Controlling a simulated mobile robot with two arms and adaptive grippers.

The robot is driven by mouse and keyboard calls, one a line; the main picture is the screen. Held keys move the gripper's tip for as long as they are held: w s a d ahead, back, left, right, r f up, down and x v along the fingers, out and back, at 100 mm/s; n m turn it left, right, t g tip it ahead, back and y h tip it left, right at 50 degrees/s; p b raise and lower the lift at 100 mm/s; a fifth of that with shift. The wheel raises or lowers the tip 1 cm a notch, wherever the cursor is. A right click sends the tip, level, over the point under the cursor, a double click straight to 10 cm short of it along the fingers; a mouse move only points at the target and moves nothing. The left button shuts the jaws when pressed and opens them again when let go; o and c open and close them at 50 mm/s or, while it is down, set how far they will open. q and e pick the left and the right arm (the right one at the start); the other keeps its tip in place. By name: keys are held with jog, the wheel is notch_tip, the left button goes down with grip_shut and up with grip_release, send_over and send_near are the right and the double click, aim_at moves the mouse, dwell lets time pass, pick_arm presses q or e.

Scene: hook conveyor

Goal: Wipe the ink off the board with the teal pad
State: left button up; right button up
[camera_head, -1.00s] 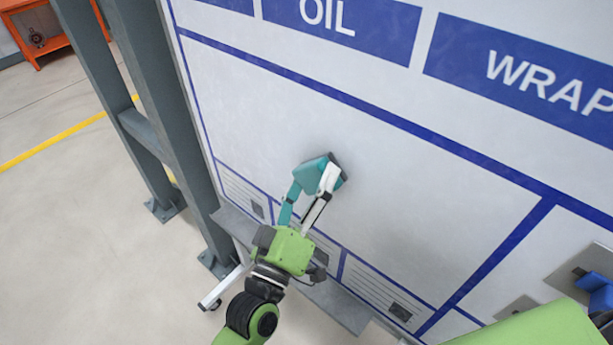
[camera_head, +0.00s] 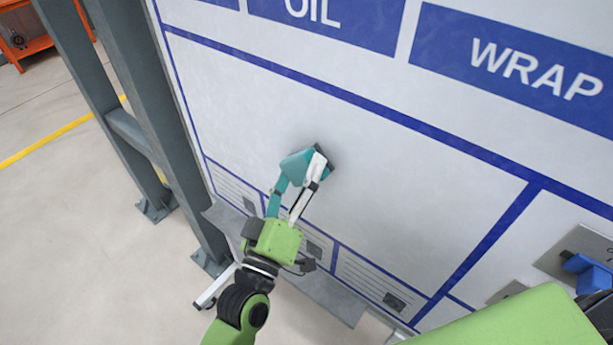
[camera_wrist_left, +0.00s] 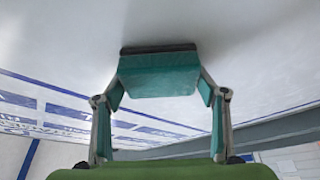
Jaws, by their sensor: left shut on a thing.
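The teal pad (camera_head: 298,163) has a dark face turned to the white board (camera_head: 420,205). My left gripper (camera_head: 304,172) is shut on the pad, at the lower left part of the board's large blank panel. In the left wrist view the pad (camera_wrist_left: 158,82) sits between both fingers, its dark face against or very close to the board (camera_wrist_left: 250,50). I see no clear ink mark; the panel shows only faint grey shading, and the patch behind the pad is hidden.
Blue OIL (camera_head: 330,20) and WRAP (camera_head: 508,65) labels top the board. A grey ledge (camera_head: 325,297) runs along its lower edge. A grey steel post (camera_head: 160,130) stands left of it. A blue part on a grey plate (camera_head: 560,243) is at the right.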

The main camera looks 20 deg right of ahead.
pick_arm(q)
jog(key=shift+w+a+f+b, duration=0.1)
jog(key=shift+w+a+b, duration=0.1)
jog(key=shift+w+a, duration=0.65)
jog(key=shift+w+a+r+b, duration=0.1)
jog(key=shift+w+a+b, duration=0.1)
jog(key=shift+w+a, duration=0.65)
jog(key=shift+w+a+f+b, duration=0.15)
jog(key=shift+w+a, duration=0.3)
jog(key=shift+w, duration=0.75)
jog(key=shift+w+a+b, duration=0.5)
jog(key=shift+w+a, duration=0.05)
jog(key=shift+w, duration=0.25)
jog(key=shift+w+a, duration=0.45)
jog(key=shift+w, duration=0.15)
jog(key=shift+w+a+b, duration=0.6)
jog(key=shift+w+b, duration=0.15)
jog(key=shift+w, duration=0.1)
jog(key=shift+w+a, duration=0.45)
jog(key=shift+w, duration=0.15)
jog(key=shift+w+a+b, duration=0.6)
jog(key=shift+w+b, duration=0.25)
jog(key=shift+b, duration=0.15)
jog(key=shift+w+a, duration=0.3)
jog(key=shift+w, duration=0.15)
